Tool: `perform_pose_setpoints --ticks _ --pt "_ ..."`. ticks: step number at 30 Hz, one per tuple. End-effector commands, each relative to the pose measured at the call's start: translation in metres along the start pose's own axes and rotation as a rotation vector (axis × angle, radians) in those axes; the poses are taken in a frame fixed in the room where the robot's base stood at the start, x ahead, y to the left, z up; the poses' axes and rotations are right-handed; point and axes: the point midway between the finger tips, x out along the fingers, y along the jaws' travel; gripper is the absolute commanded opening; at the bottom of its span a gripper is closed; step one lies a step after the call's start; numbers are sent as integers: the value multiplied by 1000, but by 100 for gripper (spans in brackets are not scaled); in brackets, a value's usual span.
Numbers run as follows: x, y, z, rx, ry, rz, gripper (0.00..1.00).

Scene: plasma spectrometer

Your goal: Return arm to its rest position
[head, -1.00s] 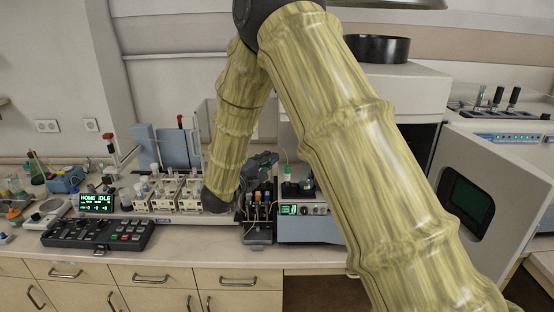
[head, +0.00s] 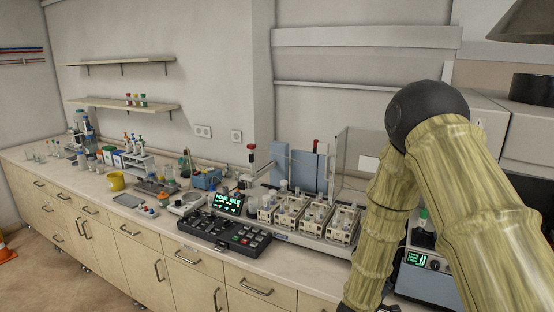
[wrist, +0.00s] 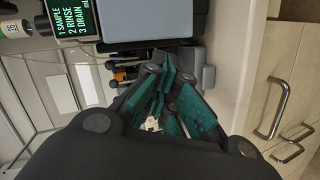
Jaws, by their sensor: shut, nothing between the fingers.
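My gripper (wrist: 165,105) shows in the wrist view, with dark links and teal finger pads closed together and nothing between them. In the head view, my arm bends at a dark joint at the right and reaches down to the bench front. The gripper itself is out of that view at the bottom edge.
The autosampler racks (head: 310,218), a black keypad (head: 225,235) and a green-lit display (head: 228,203) stand left of my arm. The blue-fronted instrument (head: 425,280) is partly behind it. Drawer handles (wrist: 272,108) line the bench front. A yellow cup (head: 117,181) stands farther left.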

Motion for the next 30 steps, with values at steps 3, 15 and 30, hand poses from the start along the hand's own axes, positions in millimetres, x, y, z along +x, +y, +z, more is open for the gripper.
perform_pose_setpoints --ticks 3,15,30 --pt "-9 -66 34 68 11 -141 0" --pt "-88 -243 157 318 -140 -614 0" --pt "-245 -359 312 524 -634 -1012 0"
